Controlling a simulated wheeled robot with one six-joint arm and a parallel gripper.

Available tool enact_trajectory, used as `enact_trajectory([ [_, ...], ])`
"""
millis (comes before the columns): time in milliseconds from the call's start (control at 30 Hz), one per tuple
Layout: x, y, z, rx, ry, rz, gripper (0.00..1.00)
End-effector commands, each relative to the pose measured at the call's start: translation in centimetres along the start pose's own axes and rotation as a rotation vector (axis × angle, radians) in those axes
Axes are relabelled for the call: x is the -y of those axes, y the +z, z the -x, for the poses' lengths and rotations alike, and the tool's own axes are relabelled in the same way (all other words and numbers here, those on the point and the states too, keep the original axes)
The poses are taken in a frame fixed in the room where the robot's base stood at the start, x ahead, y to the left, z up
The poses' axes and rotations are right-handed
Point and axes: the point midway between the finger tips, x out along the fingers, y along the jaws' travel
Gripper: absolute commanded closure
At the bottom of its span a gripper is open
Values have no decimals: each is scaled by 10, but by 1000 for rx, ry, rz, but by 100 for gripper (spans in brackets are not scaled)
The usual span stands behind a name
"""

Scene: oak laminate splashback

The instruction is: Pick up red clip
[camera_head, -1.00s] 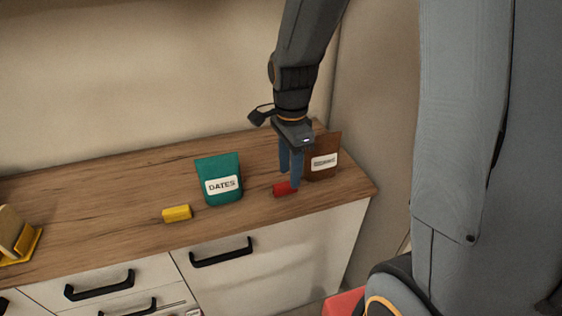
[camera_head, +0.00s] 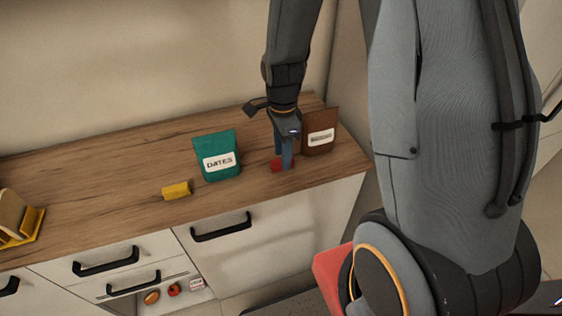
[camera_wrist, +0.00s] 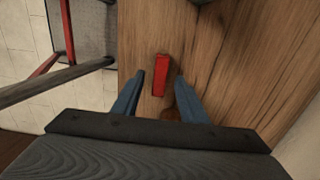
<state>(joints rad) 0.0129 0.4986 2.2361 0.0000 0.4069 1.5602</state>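The red clip (camera_head: 276,166) lies on the wooden worktop near its front right part. My gripper (camera_head: 284,166) points down over it, and the blue fingers partly cover the clip in the head view. In the wrist view the clip (camera_wrist: 160,75) lies between the tips of my two spread fingers (camera_wrist: 159,77). Gaps show on both sides of it, so the gripper is open and not closed on the clip. I cannot tell the exact height of the fingertips above the worktop.
A brown pouch (camera_head: 318,131) stands close behind and right of my gripper. A green DATES pouch (camera_head: 217,157) stands to the left. A yellow block (camera_head: 177,190) and a yellow holder (camera_head: 22,226) are farther left. An open drawer (camera_head: 190,296) below holds small items.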

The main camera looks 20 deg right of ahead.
Motion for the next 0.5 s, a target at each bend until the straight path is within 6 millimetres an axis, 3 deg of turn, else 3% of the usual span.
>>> enact_trajectory([
  [400,0,1,-12,0,0,2,61],
  [500,0,1,-12,0,0,2,76],
])
